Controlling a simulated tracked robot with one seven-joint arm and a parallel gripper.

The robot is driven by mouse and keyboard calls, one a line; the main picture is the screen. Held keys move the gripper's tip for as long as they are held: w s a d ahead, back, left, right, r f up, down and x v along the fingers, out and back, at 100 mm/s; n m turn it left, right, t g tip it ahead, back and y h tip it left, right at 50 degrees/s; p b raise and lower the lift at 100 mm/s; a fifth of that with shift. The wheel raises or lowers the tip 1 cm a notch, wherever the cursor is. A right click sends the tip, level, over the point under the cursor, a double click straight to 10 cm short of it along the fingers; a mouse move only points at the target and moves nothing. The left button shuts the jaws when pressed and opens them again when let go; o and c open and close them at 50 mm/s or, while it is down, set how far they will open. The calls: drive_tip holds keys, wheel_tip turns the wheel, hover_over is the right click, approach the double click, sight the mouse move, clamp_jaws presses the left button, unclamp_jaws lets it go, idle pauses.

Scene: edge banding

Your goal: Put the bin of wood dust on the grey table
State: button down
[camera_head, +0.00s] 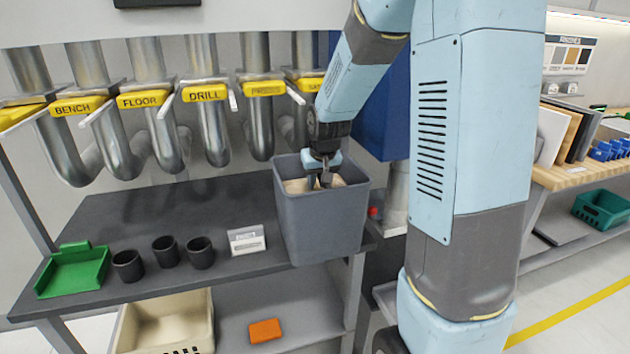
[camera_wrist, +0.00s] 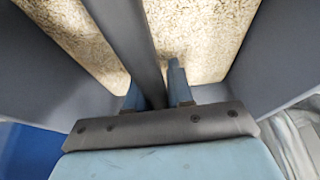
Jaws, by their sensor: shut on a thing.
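The bin of wood dust (camera_head: 325,225) is a dark grey open box with pale dust inside. In the head view it is upright at the right front corner of the grey table (camera_head: 175,215). Its lower edge looks level with the table's front edge; I cannot tell whether it rests there or hangs just above. My gripper (camera_head: 323,180) reaches down into the bin's mouth. In the wrist view, my fingers (camera_wrist: 160,95) stand on both sides of a grey bar (camera_wrist: 128,40) that crosses the bin, and are shut on it. The dust (camera_wrist: 205,35) shows on both sides of the bar.
A small sign (camera_head: 246,240) stands close left of the bin. Three black cups (camera_head: 166,251) and a green tray (camera_head: 75,270) are further left. Metal ducts with yellow labels (camera_head: 205,93) hang above the back. The table's middle and back are clear. A lower shelf (camera_head: 300,305) holds an orange block (camera_head: 265,331).

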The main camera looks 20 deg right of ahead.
drive_tip(key=shift+f, duration=0.25)
drive_tip(key=c, duration=0.9)
unclamp_jaws()
drive_tip(key=shift+f, duration=0.15)
